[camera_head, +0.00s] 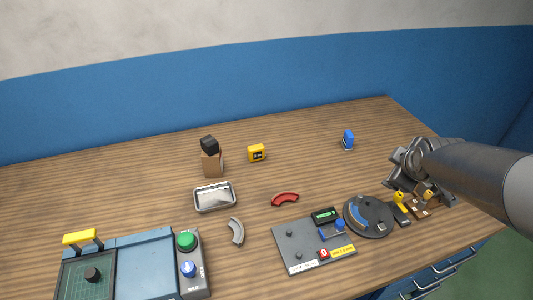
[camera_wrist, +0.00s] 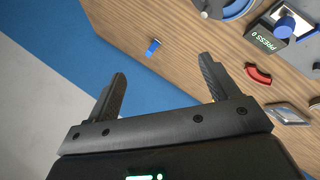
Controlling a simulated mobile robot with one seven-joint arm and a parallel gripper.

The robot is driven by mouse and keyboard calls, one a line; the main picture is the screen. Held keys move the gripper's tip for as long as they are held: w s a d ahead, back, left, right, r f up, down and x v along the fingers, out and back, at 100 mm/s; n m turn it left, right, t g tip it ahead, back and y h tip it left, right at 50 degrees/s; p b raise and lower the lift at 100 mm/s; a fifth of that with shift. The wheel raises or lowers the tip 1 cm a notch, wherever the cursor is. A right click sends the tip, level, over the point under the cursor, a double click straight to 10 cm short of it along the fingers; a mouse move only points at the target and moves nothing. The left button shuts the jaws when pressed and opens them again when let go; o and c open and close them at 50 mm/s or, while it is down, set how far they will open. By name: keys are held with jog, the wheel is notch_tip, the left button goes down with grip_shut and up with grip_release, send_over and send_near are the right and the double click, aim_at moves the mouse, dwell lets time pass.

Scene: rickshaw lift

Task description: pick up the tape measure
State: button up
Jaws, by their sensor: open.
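The tape measure (camera_head: 256,152) looks like a small yellow box with a dark label. It stands on the wooden table toward the back, right of a wooden block. I cannot make it out in the wrist view. My gripper (camera_head: 412,178) is over the right end of the table, well apart from the tape measure. In the wrist view my gripper (camera_wrist: 161,68) has its two black fingers spread, with nothing between them.
A small blue object (camera_head: 348,140) stands at the back right; it also shows in the wrist view (camera_wrist: 152,47). A metal tray (camera_head: 214,197) and red curved piece (camera_head: 285,199) lie in front.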

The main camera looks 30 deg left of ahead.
jog(key=w+a+f+n+t+y, duration=0.1)
jog(key=w+a+f+n, duration=0.3)
jog(key=w+a+n, duration=0.4)
jog(key=n+y, duration=0.7)
jog(key=n, duration=1.5)
send_near(255, 147)
jog(key=shift+w+f, duration=0.35)
jog(key=shift+w, duration=0.5)
jog(key=shift+w+a+f, duration=0.1)
jog(key=shift+a+f, duration=0.05)
jog(key=shift+a, duration=0.2)
jog(key=x, duration=1)
jog(key=shift+a+f, duration=0.2)
jog(key=shift+f, duration=0.05)
jog(key=c, duration=1.1)
